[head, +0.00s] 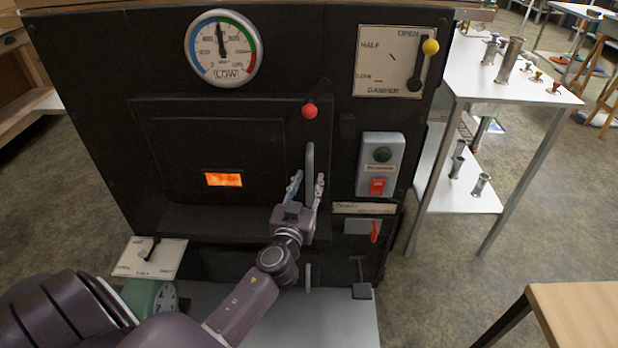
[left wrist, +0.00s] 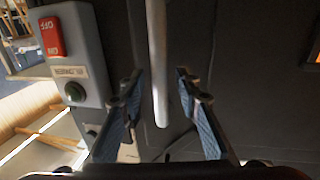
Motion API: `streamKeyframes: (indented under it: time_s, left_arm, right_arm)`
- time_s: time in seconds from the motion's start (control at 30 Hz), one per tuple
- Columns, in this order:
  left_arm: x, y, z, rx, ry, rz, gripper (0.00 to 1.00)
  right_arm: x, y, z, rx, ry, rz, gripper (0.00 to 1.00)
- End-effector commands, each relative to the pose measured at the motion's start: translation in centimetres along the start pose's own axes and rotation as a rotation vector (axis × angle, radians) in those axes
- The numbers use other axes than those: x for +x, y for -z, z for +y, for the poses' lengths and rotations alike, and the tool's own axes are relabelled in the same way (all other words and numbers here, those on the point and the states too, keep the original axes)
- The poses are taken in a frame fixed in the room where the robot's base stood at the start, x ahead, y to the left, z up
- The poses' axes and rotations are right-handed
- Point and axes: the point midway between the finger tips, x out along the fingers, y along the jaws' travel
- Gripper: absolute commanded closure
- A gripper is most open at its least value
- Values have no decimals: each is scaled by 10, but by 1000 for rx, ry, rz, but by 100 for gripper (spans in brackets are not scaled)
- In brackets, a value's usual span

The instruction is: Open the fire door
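The fire door (head: 175,140) is a black panel with a glowing orange window (head: 223,180); it looks shut. A grey vertical bar handle (head: 310,160) stands at its right side. A lever with a red ball knob (head: 309,111) is above the handle. My left gripper (head: 308,184) is open at the lower part of the handle. In the left wrist view, the bar handle (left wrist: 157,60) lines up between the two spread fingers (left wrist: 159,95), with a gap on each side. I cannot tell how deep it sits between them. My right gripper is not in view.
Right of the door are a switch box (head: 381,165), a red lever (head: 375,231) and a draft dial with a yellow knob (head: 430,47). A gauge (head: 223,48) is above. A white table (head: 515,80) with metal cups stands right. A wooden table corner (head: 580,315) is lower right.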

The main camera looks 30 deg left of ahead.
Motion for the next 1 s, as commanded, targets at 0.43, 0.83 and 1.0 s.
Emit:
streamKeyframes:
  time_s: [0.43,0.83,1.0]
  left_arm:
    - [13,0,0,1,1,-1,71]
    - [13,-1,-1,1,1,-1,100]
    - [12,-1,-1,1,2,-1,100]
  right_arm:
    - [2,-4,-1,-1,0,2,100]
    - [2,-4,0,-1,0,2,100]
    - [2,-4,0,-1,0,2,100]
